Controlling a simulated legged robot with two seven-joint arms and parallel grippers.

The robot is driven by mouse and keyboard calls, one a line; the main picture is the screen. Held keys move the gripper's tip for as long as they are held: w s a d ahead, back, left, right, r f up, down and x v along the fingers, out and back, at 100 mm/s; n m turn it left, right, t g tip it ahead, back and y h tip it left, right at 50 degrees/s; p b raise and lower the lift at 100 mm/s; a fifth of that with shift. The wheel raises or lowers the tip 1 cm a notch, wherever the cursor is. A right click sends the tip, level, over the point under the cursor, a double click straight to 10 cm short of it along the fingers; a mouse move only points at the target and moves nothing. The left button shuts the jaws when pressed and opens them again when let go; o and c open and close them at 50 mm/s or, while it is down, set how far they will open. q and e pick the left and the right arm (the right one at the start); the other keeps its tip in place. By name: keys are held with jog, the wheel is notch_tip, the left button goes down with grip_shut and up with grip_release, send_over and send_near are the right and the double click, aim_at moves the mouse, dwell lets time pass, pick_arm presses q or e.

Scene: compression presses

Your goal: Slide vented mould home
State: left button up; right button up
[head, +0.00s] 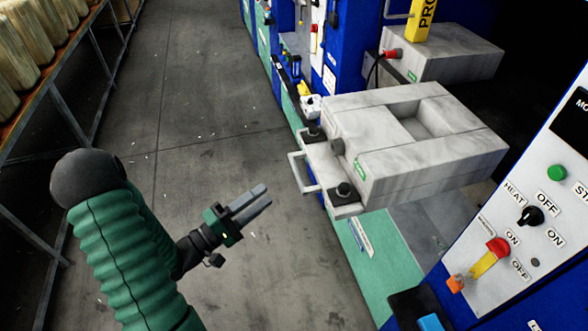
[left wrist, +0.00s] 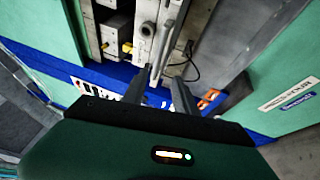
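The mould (head: 380,150) is a pale grey metal block with a rectangular opening in its top. In the head view it juts out from the blue press toward the aisle, on a plate with a light metal loop handle (head: 296,172) at its left end. My left gripper (head: 266,195) is in the aisle, left of the handle and apart from it. Its two dark fingers are parallel, with an empty gap between them. The left wrist view shows these fingers (left wrist: 163,76) in front of pale metal parts (left wrist: 145,32) of a press. My right gripper is not in view.
A control panel (head: 525,215) with a green button and switches stands at the right. Another grey block (head: 445,55) juts out behind the mould. A rack (head: 75,60) with pale rolls lines the left side. The aisle floor (head: 205,80) is clear.

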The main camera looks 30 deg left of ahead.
aim_at(297, 171)
pick_arm(q)
jog(key=x, duration=0.3)
jog(key=d+p+x, duration=0.1)
jog(key=x, duration=0.3)
jog(key=r+p+x, duration=0.1)
jog(key=x, duration=0.3)
jog(key=shift+s+d, duration=0.25)
jog(key=shift+d, duration=0.15)
jog(key=shift+w+a+f, duration=0.2)
jog(key=shift+w+a, duration=0.1)
jog(key=shift+a, duration=0.3)
jog(key=shift+c, duration=0.2)
jog(key=shift+s+a, duration=0.15)
jog(key=shift+a, duration=0.05)
jog(key=shift+c, duration=2.5)
grip_shut()
jog(key=shift+d, duration=0.35)
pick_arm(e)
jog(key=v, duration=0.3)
